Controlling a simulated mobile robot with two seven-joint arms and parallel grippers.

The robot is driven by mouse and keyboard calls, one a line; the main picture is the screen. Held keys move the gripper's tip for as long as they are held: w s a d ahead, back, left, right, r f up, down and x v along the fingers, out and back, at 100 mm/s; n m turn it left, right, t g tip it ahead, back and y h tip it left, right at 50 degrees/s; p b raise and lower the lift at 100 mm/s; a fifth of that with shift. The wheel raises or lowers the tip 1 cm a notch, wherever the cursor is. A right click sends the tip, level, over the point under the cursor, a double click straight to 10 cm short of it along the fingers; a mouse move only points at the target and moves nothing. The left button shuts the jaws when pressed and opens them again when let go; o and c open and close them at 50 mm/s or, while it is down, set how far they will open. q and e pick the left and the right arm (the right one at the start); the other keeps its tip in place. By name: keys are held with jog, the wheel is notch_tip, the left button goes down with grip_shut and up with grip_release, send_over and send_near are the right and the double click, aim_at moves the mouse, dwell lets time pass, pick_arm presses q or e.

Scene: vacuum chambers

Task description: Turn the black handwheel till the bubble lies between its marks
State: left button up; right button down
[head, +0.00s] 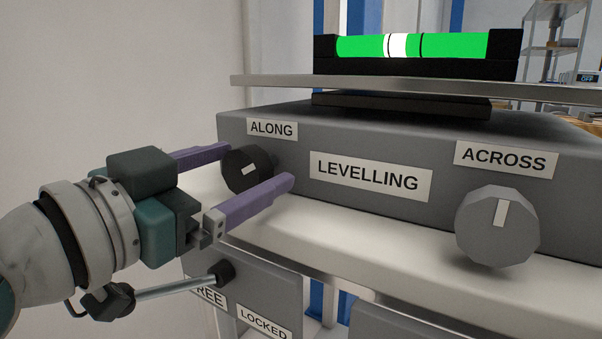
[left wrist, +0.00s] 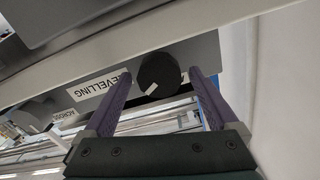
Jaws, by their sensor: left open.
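The black handwheel (head: 238,171), with a pale pointer mark, sits under the ALONG label (head: 272,128) on the grey levelling box. My left gripper (head: 259,167) is open, its purple fingers on either side of this wheel. In the left wrist view the wheel (left wrist: 157,70) lies between the fingertips (left wrist: 160,76), with visible gaps to both. The green level vial (head: 460,44) is on top. Its white bubble (head: 399,45) lies toward the left mark, which crosses the bubble near its left end; the right mark is clear of it. My right gripper does not show.
A grey knob (head: 497,228) under the ACROSS label (head: 506,159) is at the right of the box. A lever (head: 180,286) with a black knob lies below my left gripper, by the FREE and LOCKED labels. A metal plate (head: 285,84) overhangs the box.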

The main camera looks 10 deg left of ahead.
pick_arm(q)
jog(key=shift+w+d, duration=0.25)
jog(key=shift+w, duration=0.25)
jog(key=c, duration=1.4)
jog(key=shift+o, duration=0.2)
jog(key=shift+a+r+n+p, duration=0.1)
jog(key=shift+r+n+p, duration=0.1)
jog(key=shift+n+p, duration=1.7)
jog(key=shift+p, duration=0.3)
jog(key=shift+a+f+n+p, duration=0.1)
jog(key=shift+n+p, duration=0.65)
jog(key=shift+n, duration=0.35)
jog(key=shift+f+n+p, duration=0.1)
jog(key=shift+n+p, duration=0.35)
jog(key=shift+n, duration=0.65)
